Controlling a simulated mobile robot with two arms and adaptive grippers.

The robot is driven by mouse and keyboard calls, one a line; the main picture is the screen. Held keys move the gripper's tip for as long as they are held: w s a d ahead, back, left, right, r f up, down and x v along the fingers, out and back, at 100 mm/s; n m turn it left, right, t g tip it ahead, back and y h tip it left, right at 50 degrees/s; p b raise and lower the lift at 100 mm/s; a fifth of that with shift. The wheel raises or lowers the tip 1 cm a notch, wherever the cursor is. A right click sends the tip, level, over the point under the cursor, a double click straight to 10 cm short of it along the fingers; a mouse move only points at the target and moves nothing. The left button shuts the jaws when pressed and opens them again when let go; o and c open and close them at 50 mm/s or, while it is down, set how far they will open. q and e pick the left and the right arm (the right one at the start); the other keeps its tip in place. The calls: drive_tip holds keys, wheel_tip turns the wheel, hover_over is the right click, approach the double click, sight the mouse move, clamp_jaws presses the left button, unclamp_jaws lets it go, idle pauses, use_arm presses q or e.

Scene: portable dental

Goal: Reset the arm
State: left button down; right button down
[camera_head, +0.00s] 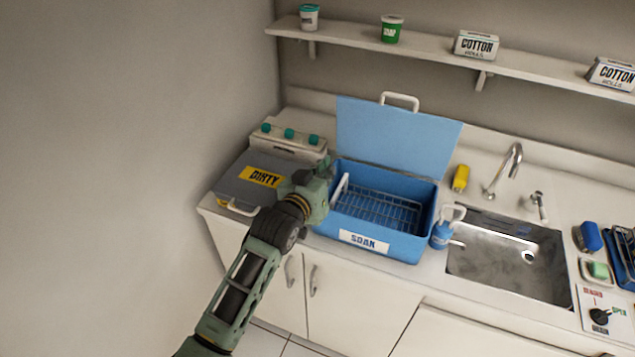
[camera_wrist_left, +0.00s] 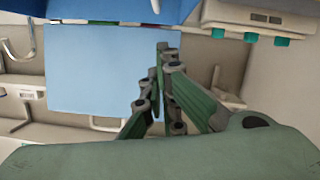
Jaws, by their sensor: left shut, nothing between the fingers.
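My left arm comes in from the lower left in the head view. Its left gripper (camera_head: 325,168) is above the gap between the grey box labelled DIRTY (camera_head: 232,190) and the open blue SOAK box (camera_head: 410,246). In the left wrist view the fingers of the left gripper (camera_wrist_left: 158,62) are closed together and hold nothing. The blue raised lid (camera_wrist_left: 90,70) is behind them there; it also stands upright at the back of the box in the head view (camera_head: 395,137). My right gripper is not in view.
A wire basket (camera_head: 380,210) sits inside the blue box. A shelf (camera_head: 430,44) with containers runs above. The left wall is close.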

use_arm(q)
drive_tip(key=s+a+f+g+y, duration=0.25)
drive_tip(key=s+a+f, duration=0.3)
drive_tip(key=s, duration=0.75)
drive_tip(key=s+a+f+g+y+b, duration=0.1)
drive_tip(key=s+a+f+g, duration=0.4)
drive_tip(key=s, duration=0.8)
drive_tip(key=s+a+f+g+y, duration=0.25)
drive_tip(key=s+a+f, duration=0.35)
drive_tip(key=s, duration=0.7)
wheel_tip(320, 180, down, 30)
drive_tip(key=s+a+g+b, duration=0.1)
drive_tip(key=s+g+b, duration=0.1)
drive_tip(key=s+b, duration=0.15)
drive_tip(key=s+a+f+g+b, duration=0.1)
drive_tip(key=s+a+f+b, duration=0.2)
drive_tip(key=s+f, duration=1.2)
wheel_tip(320, 180, down, 3)
drive_tip(key=shift+s+a+r+m+h, duration=0.15)
drive_tip(key=shift+s+m+h, duration=0.15)
drive_tip(key=shift+s, duration=0.1)
